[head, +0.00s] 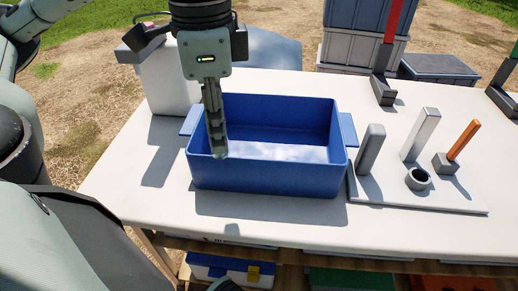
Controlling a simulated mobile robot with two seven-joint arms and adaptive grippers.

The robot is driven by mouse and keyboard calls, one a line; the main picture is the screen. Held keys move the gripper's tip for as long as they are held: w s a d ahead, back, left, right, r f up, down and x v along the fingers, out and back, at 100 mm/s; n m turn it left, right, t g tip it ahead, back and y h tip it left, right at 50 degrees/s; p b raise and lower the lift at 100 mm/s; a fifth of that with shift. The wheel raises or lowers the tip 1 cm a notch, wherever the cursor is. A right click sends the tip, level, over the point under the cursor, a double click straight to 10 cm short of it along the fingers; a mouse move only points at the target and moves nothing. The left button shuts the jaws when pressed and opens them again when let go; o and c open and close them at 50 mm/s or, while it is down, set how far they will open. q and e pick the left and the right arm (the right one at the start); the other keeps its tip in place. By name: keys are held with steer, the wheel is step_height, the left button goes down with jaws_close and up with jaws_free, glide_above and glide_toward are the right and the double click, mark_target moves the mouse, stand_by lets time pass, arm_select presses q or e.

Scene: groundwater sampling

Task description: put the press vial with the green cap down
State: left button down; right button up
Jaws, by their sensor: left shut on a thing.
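My left gripper (217,140) hangs down over the left part of a blue basin (268,177), seen edge-on. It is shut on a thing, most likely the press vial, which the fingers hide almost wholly. I cannot make out a green cap. The fingertips come low in the picture, in front of the basin's inside and near its front rim; I cannot tell their exact height. My right gripper is not in view.
The basin holds clear liquid with reflections and stands on a white table (120,193). To its right, a grey board (440,203) bears upright posts and a small round holder (418,179). Grey crates (362,54) stand behind. The table's front left is clear.

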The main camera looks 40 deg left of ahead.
arm_select(q)
steer(key=shift+w+a+f, duration=0.1)
steer(key=shift+w+f, duration=0.05)
steer(key=shift+w, duration=0.05)
steer(key=w+f, duration=0.2)
steer(key=w, duration=0.1)
steer(key=w+a+f+b, duration=0.1)
steer(key=w+f, duration=0.1)
steer(key=w, duration=0.2)
steer(key=w+a+f, duration=0.1)
steer(key=w+f, duration=0.1)
steer(key=w, duration=0.2)
steer(key=shift+a+f+b, duration=0.2)
steer(key=shift+f+b, duration=0.1)
steer(key=shift+f, duration=0.05)
step_height(320, 180, down, 4)
steer(key=shift+r+b, duration=0.1)
steer(key=shift+b, duration=0.25)
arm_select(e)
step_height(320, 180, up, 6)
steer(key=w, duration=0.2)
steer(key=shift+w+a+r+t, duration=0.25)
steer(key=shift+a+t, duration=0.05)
